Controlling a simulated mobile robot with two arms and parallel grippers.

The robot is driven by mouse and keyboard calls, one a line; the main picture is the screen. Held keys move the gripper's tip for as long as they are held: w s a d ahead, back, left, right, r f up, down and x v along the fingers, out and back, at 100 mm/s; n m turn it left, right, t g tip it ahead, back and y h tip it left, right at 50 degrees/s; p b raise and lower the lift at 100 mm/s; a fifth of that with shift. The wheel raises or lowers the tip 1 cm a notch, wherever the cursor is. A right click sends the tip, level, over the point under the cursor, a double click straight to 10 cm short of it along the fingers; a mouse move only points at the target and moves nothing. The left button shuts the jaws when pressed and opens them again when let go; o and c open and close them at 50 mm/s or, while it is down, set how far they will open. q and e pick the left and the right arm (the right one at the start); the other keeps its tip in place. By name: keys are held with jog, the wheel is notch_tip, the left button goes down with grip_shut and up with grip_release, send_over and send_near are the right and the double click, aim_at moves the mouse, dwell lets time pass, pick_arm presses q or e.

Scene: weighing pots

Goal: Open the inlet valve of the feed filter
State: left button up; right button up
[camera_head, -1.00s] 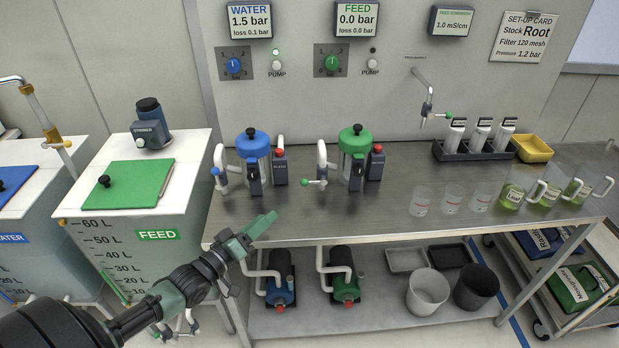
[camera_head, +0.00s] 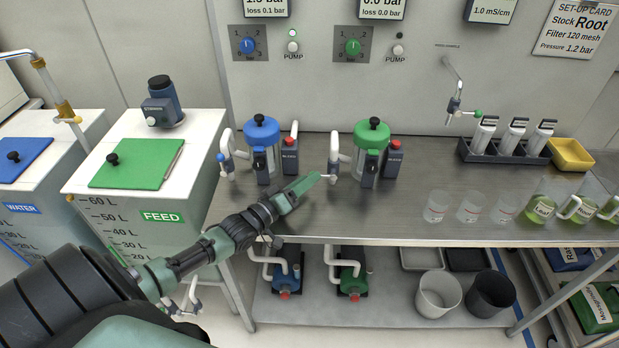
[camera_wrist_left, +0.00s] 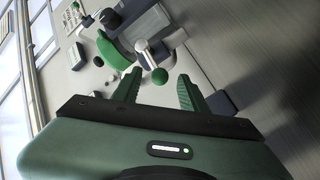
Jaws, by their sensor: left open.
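The feed filter (camera_head: 371,136) stands on the steel bench with a green lid and a clear body. A white inlet pipe (camera_head: 334,150) comes down on its left side, with the inlet valve (camera_head: 331,178) low on it. My left gripper (camera_head: 316,178) is at this valve and hides most of its handle. In the left wrist view, the valve handle's green ball (camera_wrist_left: 160,76) lies ahead of and between the open fingers of my left gripper (camera_wrist_left: 160,92). I cannot tell whether they touch it. My right gripper is not in view.
The blue-lidded water filter (camera_head: 262,135) stands to the left, behind my left arm. A grey block with a red button (camera_head: 395,150) is right of the feed filter. Beakers (camera_head: 470,207) stand farther right. The bench (camera_head: 400,215) is clear in front of the feed filter.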

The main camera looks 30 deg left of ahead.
pick_arm(q)
jog(key=shift+w, duration=0.5)
jog(key=shift+w+d, duration=0.1)
jog(key=shift+w, duration=0.1)
grip_shut()
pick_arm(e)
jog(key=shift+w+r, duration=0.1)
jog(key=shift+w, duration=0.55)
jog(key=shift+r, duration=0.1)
